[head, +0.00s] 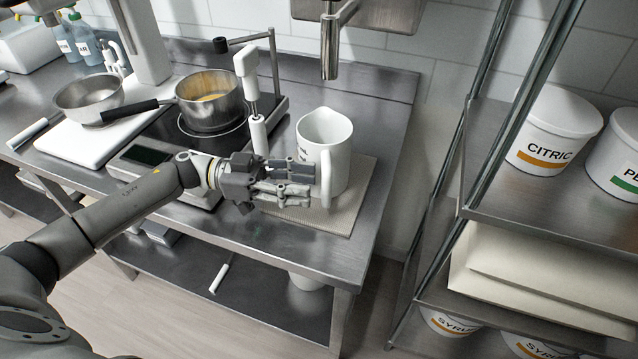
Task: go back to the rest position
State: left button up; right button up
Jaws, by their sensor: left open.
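My left gripper (296,181) reaches in from the left over the steel counter. It is open, with its fingers pointing right toward the handle of a white pitcher (326,135). The fingertips are close to the handle; I cannot tell whether they touch it. The pitcher stands upright on a beige mat (335,215) at the counter's right end. My right gripper is not in view.
A saucepan (209,104) with yellowish contents sits on a hob behind my left arm. A metal bowl (88,95) is at the left. A steel spout (330,55) hangs above the pitcher. A shelf rack (560,215) with tubs stands at the right.

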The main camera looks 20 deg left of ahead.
pick_arm(q)
jog(key=shift+s+a, duration=0.2)
jog(key=shift+a, duration=1.1)
jog(key=shift+r, duration=0.1)
